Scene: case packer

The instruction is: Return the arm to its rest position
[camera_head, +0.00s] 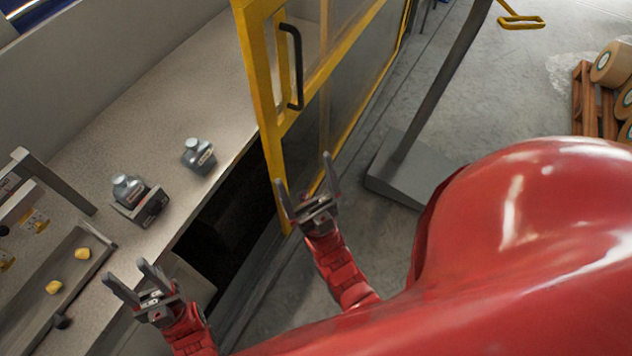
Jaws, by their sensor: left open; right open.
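My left gripper (137,281) is open and empty, in front of the counter's near edge at the lower left. My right gripper (306,190) is open and empty, raised in front of the yellow-framed door. Its arm comes up from the bottom centre. Neither gripper appears to touch anything. Parts of both arms are hidden behind my red body at the lower right.
A yellow-framed door (262,70) with a black handle (293,66) stands behind the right gripper. A grey pedestal (408,168) stands right.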

